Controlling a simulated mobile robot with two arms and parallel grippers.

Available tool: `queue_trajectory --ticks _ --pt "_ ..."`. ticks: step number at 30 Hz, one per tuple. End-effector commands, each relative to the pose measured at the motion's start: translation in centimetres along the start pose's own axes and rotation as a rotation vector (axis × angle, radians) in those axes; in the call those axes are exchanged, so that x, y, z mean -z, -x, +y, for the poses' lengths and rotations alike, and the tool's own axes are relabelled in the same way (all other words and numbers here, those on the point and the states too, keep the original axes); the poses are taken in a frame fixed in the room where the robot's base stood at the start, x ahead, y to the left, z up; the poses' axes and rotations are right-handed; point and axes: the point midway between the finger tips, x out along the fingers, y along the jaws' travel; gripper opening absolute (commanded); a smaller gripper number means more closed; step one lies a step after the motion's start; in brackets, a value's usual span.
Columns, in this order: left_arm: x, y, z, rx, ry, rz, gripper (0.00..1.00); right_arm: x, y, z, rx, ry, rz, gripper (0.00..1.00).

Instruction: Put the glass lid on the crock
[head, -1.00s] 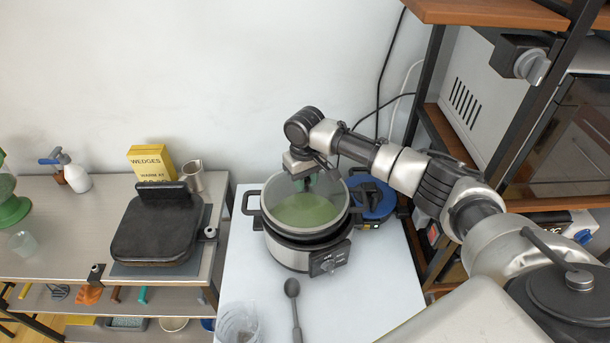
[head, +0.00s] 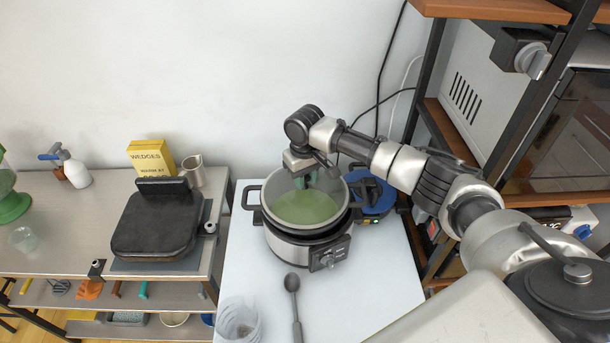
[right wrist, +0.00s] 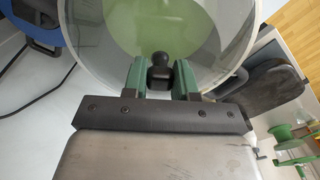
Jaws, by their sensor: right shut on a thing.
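The crock (head: 288,249) is a silver slow cooker with black side handles and a front dial, standing on the white table; green contents show inside. The round clear glass lid (head: 283,190) is over its opening, and the green shows through the glass. My right gripper (head: 308,181) reaches down over the crock from the right. In the right wrist view its green fingers are shut on the lid's black knob (right wrist: 159,73). A dark crock rim shows below the lid's front edge; I cannot tell whether the lid touches it all round. My left gripper is out of view.
A blue round appliance (head: 373,199) stands close behind the crock on the right. A black spoon (head: 293,300) and a clear container (head: 238,322) are in front. A black press (head: 158,226) is on the left table. Shelving (head: 430,120) borders the right side.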

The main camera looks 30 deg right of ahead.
Motion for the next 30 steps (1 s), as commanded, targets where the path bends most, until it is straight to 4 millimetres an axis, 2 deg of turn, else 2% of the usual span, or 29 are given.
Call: queue_trajectory --ticks 10,11,15,17,25,30 --pt "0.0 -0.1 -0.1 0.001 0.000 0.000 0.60 0.0 -0.4 0.0 0.001 0.000 0.001 0.00" --pt "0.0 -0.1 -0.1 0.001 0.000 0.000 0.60 0.0 -0.5 0.0 0.001 0.000 0.002 0.29" --pt "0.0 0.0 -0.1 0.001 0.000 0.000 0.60 0.0 -0.5 0.0 0.000 0.000 0.001 0.50" --pt "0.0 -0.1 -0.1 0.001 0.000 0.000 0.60 0.0 -0.5 0.0 0.000 0.000 0.001 0.57" --pt "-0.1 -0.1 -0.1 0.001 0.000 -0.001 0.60 0.0 -0.5 0.0 0.000 0.000 -0.001 0.57" --pt "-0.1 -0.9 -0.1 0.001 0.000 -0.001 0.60 0.1 1.1 0.0 0.001 0.001 0.004 0.57"
